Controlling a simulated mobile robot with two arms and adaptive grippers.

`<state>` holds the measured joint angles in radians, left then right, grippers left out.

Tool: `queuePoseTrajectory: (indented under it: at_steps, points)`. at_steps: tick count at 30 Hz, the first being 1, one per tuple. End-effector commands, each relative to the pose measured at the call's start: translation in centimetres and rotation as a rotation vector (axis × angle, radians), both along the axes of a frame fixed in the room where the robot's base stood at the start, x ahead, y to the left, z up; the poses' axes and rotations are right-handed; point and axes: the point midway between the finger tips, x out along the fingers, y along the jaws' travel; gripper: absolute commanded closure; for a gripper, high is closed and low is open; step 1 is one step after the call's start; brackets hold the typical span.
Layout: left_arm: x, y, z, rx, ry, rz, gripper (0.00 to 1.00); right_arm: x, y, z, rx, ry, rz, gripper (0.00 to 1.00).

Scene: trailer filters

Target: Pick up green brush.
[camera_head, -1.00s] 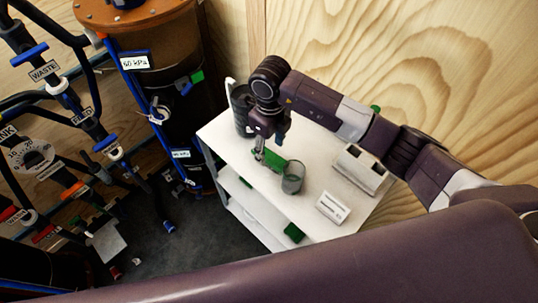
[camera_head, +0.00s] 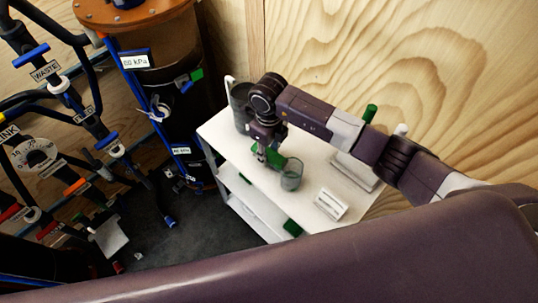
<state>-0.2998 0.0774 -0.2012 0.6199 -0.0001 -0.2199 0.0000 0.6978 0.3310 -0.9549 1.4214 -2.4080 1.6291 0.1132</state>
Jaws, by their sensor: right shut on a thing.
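The green brush (camera_head: 274,159) is at my right gripper (camera_head: 262,150), over the white cart top, just to the left of a clear greenish glass (camera_head: 291,175). My right gripper is shut on the brush; its fingers and wrist cover part of it. I cannot tell whether the brush still touches the cart top. My left gripper is not in view.
The white cart (camera_head: 222,139) stands against a plywood wall. A dark cup (camera_head: 239,98) is at its back left corner, a white labelled block (camera_head: 331,204) at the front right. A green cylinder (camera_head: 370,113) shows behind my right arm. Piping stands at left.

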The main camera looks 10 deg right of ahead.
Motion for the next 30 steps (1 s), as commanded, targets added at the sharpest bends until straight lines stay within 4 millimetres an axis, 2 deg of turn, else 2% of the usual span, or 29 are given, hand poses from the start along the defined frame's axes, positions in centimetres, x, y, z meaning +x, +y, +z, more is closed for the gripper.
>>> queuePoseTrajectory:
  at_steps: [8,14,20,30]
  points:
    - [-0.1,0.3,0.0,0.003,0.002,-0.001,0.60,0.0,0.0,0.1,0.001,-0.001,0.000,0.96]
    - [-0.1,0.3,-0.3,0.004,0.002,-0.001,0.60,0.2,0.0,1.4,0.000,-0.004,-0.001,0.96]
    - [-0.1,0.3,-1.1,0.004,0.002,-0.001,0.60,0.2,0.0,4.7,0.001,-0.007,0.001,0.96]
    - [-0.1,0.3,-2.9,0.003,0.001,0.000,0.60,0.2,0.0,12.8,0.001,-0.008,0.002,0.96]
